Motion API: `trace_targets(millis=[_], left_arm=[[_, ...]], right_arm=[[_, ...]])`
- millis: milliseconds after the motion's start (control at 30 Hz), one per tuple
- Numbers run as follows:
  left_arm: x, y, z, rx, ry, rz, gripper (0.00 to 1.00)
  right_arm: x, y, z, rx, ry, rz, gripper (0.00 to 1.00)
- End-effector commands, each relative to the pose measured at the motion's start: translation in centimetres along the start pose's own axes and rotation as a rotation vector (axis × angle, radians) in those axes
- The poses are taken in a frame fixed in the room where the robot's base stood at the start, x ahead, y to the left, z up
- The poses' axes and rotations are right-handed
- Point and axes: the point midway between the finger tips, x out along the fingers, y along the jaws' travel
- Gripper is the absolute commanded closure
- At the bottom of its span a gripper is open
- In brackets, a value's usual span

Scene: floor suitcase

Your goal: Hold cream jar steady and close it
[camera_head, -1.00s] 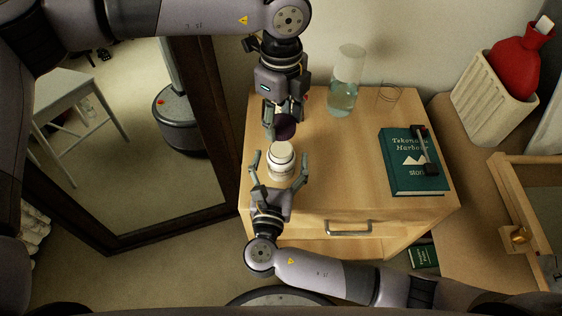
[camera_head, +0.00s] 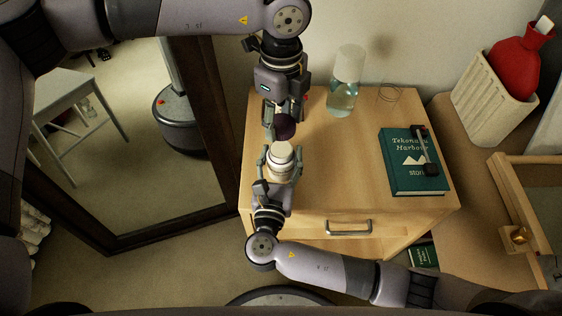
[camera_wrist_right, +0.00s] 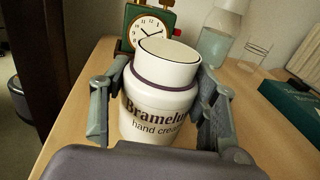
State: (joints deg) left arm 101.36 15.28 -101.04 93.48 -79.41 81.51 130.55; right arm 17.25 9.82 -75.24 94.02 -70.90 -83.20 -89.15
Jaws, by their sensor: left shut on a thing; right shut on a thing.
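My right gripper (camera_head: 280,160) is shut on the jar, with one finger on each side.
A green clock (camera_wrist_right: 148,28) stands behind the jar. A framed mirror (camera_head: 212,110) is at left. The nightstand's middle is clear.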

Motion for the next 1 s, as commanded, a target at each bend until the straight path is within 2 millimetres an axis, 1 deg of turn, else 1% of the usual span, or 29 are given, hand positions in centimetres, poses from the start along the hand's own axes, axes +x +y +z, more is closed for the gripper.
trace_targets(millis=[33, 67, 500, 600, 667, 767, 1000], left_arm=[[0.0, 0.0, 0.0, 0.0, 0.0, 0.0, 0.67], [0.0, 0.0, 0.0, 0.0, 0.0, 0.0, 0.67], [0.0, 0.0, 0.0, 0.0, 0.0, 0.0, 0.67], [0.0, 0.0, 0.0, 0.0, 0.0, 0.0, 0.67], [0.1, 0.0, 0.0, 0.0, 0.0, 0.0, 0.67], [0.8, 0.0, 0.0, 0.0, 0.001, 0.003, 0.67], [4.2, 0.0, 0.0, 0.0, 0.002, 0.005, 0.67]], right_arm=[[0.0, 0.0, 0.0, 0.0, 0.0, 0.0, 0.59], [0.0, 0.0, 0.0, 0.0, 0.0, 0.0, 0.61], [0.0, 0.0, 0.0, 0.001, 0.001, 0.0, 0.9], [0.0, 0.0, 0.0, 0.001, 0.001, 0.0, 0.95], [0.0, 0.0, 0.0, 0.001, 0.001, 0.0, 0.96], [0.0, 0.0, 0.0, 0.001, 0.001, 0.0, 0.96], [0.0, 0.0, 0.0, 0.001, 0.001, 0.0, 0.96]])
